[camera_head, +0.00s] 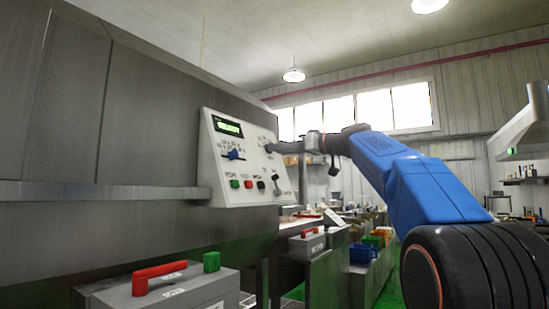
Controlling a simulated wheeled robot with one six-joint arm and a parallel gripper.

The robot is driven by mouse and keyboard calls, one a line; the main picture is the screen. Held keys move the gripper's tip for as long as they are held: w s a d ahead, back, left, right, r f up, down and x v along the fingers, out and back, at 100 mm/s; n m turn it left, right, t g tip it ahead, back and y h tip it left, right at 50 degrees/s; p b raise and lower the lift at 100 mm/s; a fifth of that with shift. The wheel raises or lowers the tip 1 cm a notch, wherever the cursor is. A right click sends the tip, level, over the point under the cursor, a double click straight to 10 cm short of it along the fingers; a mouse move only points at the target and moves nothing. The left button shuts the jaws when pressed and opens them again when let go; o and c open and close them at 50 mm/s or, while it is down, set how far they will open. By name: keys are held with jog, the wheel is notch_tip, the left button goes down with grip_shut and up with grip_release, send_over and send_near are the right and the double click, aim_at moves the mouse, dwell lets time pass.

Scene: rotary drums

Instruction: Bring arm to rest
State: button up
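My arm, with a blue link (420,185) and a dark ribbed joint at the lower right, reaches up and left towards the control panel. My gripper (272,148) is at the far end of the arm, close to the panel's right edge. It is small and dark here, and I cannot tell whether its fingers are open, shut or touching the panel. The white control panel (238,165) has a lit green display (229,127), a blue slider knob (234,155), a row of coloured buttons and a black-knobbed lever (276,179).
A grey metal machine wall with a ledge (100,193) fills the left side. A grey box with a red handle (160,278) and a green block stands at the lower left. Another such box (307,243) and a blue bin (362,253) stand further back.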

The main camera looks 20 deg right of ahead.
jog(key=s+a+f+m+g+h, duration=0.25)
jog(key=s+f, duration=0.25)
jog(key=f, duration=0.4)
jog(key=s+a+f+m+g+h, duration=0.1)
jog(key=s+a+f, duration=0.35)
jog(key=f, duration=0.55)
jog(key=s+a+f+m+g+h, duration=0.1)
jog(key=s+a+f+g, duration=0.1)
jog(key=s+f, duration=0.55)
jog(key=s+d+f+m+g+h, duration=0.1)
jog(key=s+f+h, duration=0.1)
jog(key=s+f, duration=0.6)
jog(key=s+d+f+g+h, duration=0.1)
jog(key=s+f, duration=0.7)
jog(key=f, duration=0.9)
jog(key=s+d+f+m+g+h, duration=0.1)
jog(key=s+f+g+h, duration=0.1)
jog(key=s+f, duration=0.7)
notch_tip(320, 180, down, 4)
jog(key=shift+f+m+h, duration=0.1)
jog(key=shift+m+h, duration=0.25)
jog(key=shift+h, duration=0.2)
